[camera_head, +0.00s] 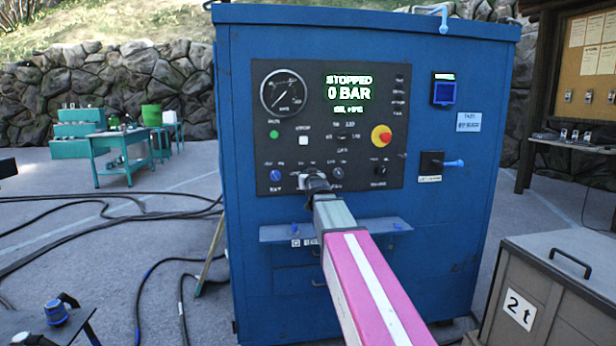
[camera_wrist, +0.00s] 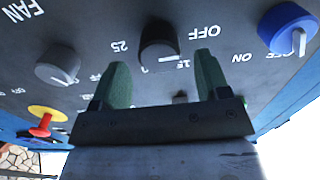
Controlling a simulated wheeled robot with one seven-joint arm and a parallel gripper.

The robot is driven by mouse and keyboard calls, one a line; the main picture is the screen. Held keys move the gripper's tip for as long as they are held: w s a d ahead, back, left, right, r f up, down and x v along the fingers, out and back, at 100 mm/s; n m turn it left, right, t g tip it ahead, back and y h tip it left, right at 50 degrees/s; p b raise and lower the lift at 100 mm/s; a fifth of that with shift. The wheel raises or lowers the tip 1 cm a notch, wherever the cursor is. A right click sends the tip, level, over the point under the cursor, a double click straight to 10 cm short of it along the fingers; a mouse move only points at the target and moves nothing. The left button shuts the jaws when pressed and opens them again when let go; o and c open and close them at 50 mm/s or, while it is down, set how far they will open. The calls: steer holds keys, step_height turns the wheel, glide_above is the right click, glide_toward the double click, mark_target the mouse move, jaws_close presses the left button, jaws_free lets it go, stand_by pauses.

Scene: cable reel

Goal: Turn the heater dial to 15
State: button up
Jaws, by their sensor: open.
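In the wrist view, where the lettering is upside down, a black dial (camera_wrist: 160,42) with labels 25, 15 and OFF around it sits on the dark panel. I take it as the heater dial; its name is not readable. Its white mark lies on the lower side, near the 15; I cannot tell if it points exactly there. My gripper (camera_wrist: 162,64) is open, its two green fingers apart with the dial between and just beyond their tips. I see no contact. In the head view my gripper (camera_head: 310,182) is at the panel's lower row and hides this dial.
A blue knob (camera_wrist: 287,27) and a grey knob (camera_wrist: 56,66) marked FAN flank the dial closely. The blue cabinet (camera_head: 440,250) carries a display (camera_head: 348,90) reading STOPPED, 0 BAR, and a red button (camera_head: 381,136). A narrow blue shelf (camera_head: 275,234) juts out below.

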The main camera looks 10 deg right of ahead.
steer(key=shift+w, duration=1.4)
steer(key=shift+c, duration=0.3)
steer(key=c, duration=0.9)
steer(key=shift+o, duration=0.2)
steer(key=shift+m, duration=0.4)
steer(key=m, duration=0.5)
steer(key=shift+d, duration=0.1)
steer(key=m, duration=0.6)
steer(key=shift+d+f, duration=0.1)
